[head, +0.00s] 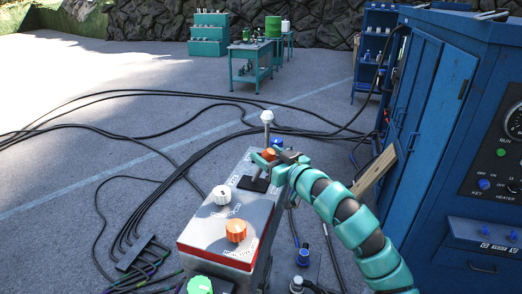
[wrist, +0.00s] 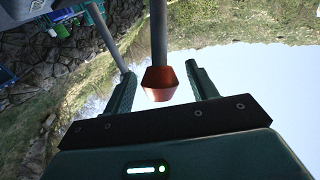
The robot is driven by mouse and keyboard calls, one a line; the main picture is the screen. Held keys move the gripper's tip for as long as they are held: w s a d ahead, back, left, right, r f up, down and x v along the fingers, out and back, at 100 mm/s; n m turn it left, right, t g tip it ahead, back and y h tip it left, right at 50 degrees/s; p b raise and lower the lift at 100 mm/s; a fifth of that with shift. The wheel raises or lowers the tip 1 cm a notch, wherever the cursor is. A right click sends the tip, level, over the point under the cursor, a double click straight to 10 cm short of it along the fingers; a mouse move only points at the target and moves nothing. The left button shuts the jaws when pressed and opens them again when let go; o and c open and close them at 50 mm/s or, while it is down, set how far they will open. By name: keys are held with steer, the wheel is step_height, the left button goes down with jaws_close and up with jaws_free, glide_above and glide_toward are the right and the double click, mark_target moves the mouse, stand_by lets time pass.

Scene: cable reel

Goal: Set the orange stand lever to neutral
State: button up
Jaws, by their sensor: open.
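The orange lever knob (head: 269,154) stands on the control box at its far end, close by my gripper (head: 266,160). In the wrist view the orange tapered knob (wrist: 160,85) on its grey rod shows between my two spread fingers, with a visible gap on each side. My gripper is open; the fingers do not appear to touch the knob. A second lever with a white ball knob (head: 267,116) rises just beyond; a grey rod also shows at the left finger in the wrist view. The orange lever's base is partly hidden by my gripper.
Black cables (head: 150,140) lie across the ground at left.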

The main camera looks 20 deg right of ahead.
jaws_close()
steer(key=shift+w+a+r+n+g+h+b, duration=0.25)
steer(key=shift+a+n+g+b, duration=0.15)
steer(key=shift+b, duration=0.4)
steer(key=shift+w+a+r+n+g+h+b, duration=0.1)
steer(key=shift+w+a+n+g+h+b, duration=0.15)
steer(key=shift+a+b, duration=0.4)
steer(key=shift+w+a+r+n+g+h+b, duration=0.15)
steer(key=shift+w+a+n+g+h+b, duration=0.6)
steer(key=shift+b, duration=1)
steer(key=shift+a+g+y, duration=0.1)
steer(key=shift+g+y, duration=0.15)
steer(key=shift+g, duration=0.05)
jaws_free()
steer(key=shift+s, duration=0.15)
